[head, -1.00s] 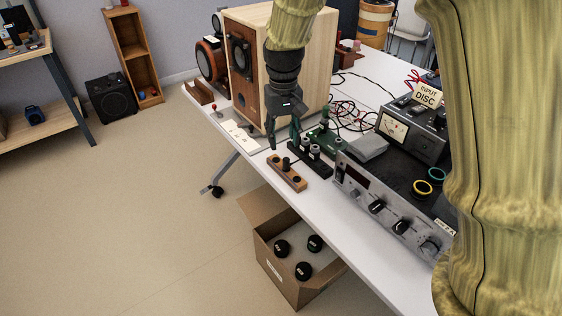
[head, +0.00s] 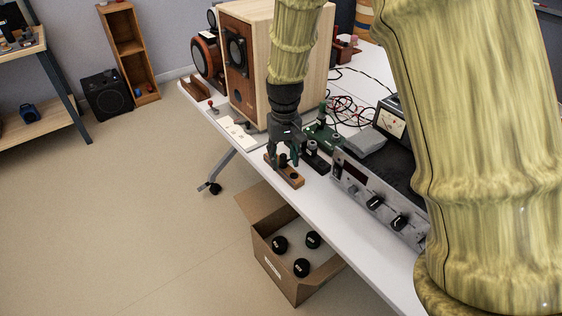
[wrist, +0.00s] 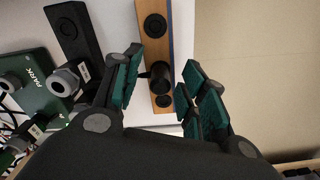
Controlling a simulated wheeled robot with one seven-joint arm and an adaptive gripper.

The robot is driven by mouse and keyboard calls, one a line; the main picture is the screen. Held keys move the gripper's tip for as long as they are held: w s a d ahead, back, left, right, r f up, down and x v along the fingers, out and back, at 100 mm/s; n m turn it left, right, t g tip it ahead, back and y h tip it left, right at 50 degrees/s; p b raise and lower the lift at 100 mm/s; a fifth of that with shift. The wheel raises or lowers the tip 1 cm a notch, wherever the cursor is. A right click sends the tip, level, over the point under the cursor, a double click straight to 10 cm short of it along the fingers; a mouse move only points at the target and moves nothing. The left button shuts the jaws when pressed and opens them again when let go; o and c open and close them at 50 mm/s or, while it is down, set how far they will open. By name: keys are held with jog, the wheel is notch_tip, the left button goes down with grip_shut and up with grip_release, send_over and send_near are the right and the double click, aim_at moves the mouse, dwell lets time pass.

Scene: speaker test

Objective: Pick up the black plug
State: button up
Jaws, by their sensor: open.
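The black plug (wrist: 161,76) stands on a wooden block (wrist: 156,50) that has dark round sockets. In the wrist view the plug is between the two green-padded fingers of my gripper (wrist: 164,84), with gaps on both sides. The gripper is open and holds nothing. In the head view my gripper (head: 285,161) is low over the wooden block (head: 291,177) near the table's front edge. The fingers largely hide the plug there.
A black block with grey-collared connectors (wrist: 68,79) and a green box marked PARK (wrist: 36,88) are close on the left in the wrist view. A silver amplifier (head: 372,197) is right of the wooden block. A wooden speaker (head: 243,60) stands behind. An open carton (head: 262,232) is below the table edge.

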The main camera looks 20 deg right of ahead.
aim_at(284, 155)
jog(key=shift+c, duration=0.3)
grip_shut()
jog(key=shift+r, duration=0.1)
jog(key=shift+r, duration=0.6)
notch_tip(284, 155, up, 2)
jog(key=shift+r, duration=0.1)
jog(key=s+a+r, duration=0.1)
jog(key=s+a, duration=0.1)
jog(key=s, duration=1.3)
jog(key=shift+s+a+r, duration=0.25)
jog(key=shift+s+a, duration=0.1)
jog(key=shift+a, duration=0.05)
